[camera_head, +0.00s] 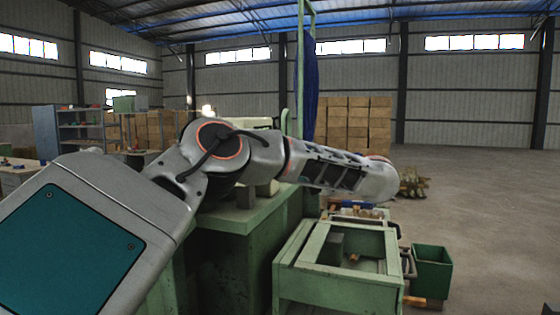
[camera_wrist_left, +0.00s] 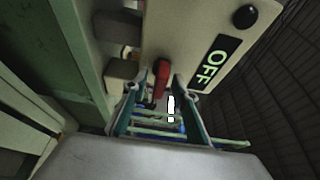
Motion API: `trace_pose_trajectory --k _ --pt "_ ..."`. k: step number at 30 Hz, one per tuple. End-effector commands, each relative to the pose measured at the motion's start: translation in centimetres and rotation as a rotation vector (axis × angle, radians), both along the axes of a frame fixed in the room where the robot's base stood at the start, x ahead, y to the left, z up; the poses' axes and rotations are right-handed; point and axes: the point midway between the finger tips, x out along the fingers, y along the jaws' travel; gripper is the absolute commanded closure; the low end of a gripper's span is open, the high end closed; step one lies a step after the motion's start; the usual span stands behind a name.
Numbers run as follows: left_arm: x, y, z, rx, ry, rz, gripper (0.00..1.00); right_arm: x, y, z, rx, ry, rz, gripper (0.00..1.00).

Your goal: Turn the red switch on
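The red switch (camera_wrist_left: 161,78) shows in the left wrist view as a red lever on a pale panel (camera_wrist_left: 185,30). Its handle hangs downward in the picture. A dark label reading OFF (camera_wrist_left: 212,62) is to its right. My left gripper (camera_wrist_left: 162,86) is open, with one finger on each side of the red lever. I cannot tell whether either finger touches it. In the head view my left arm reaches across from the left over the green machine (camera_head: 240,220), and its fingers are hidden. The switch cannot be made out there. My right gripper is in neither view.
A black knob (camera_wrist_left: 245,16) sits on the panel's upper right. A green bench frame (camera_head: 340,285) and a green bin (camera_head: 432,272) stand right of the machine. Stacked boxes (camera_head: 352,125) are behind. The floor at the right (camera_head: 490,210) is clear.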

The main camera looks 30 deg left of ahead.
Motion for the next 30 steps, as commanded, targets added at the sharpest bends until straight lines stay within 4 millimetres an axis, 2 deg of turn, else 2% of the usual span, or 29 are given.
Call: trace_pose_trajectory --k 3,12,13,16,25,30 --pt "0.1 0.9 0.1 -0.001 -0.001 0.000 0.72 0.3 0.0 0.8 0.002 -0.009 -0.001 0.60" --pt "0.2 1.1 0.0 0.001 -0.001 -0.001 0.72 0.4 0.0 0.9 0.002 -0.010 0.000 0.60" --pt "0.2 1.1 0.0 0.000 -0.001 -0.001 0.75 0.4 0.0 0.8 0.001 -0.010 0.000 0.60" --pt "0.2 1.1 0.0 0.000 -0.001 -0.001 1.00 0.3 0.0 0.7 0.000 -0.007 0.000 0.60" --pt "0.2 1.1 -0.1 0.003 -0.013 0.000 1.00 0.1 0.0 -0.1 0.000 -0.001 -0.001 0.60" --pt "0.2 1.2 -0.2 0.015 -0.055 0.001 1.00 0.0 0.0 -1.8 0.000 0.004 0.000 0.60"
